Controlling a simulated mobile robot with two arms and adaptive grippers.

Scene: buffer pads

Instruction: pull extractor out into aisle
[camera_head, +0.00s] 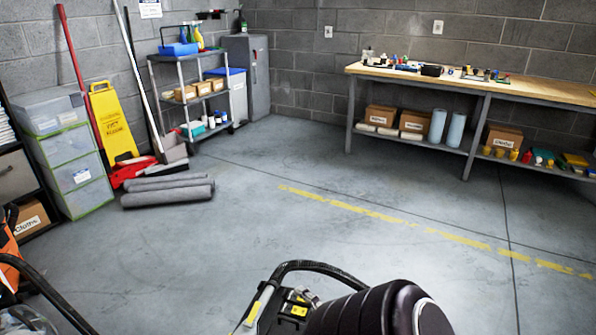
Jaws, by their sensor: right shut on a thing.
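The extractor shows only in part at the bottom centre of the head view, as a black looped handle (322,266) with yellow marks. Its body is below the frame or behind my arm. My right gripper (298,301) is at this loop and shut on it. My dark, rounded right arm link covers the area just to the right, so the finger contact is mostly hidden. I cannot make out my left gripper.
Clear grey floor with a dashed yellow line (370,213) lies ahead. A workbench (478,85) is at back right. An orange item (8,250) and black tube (50,295) are at lower left.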

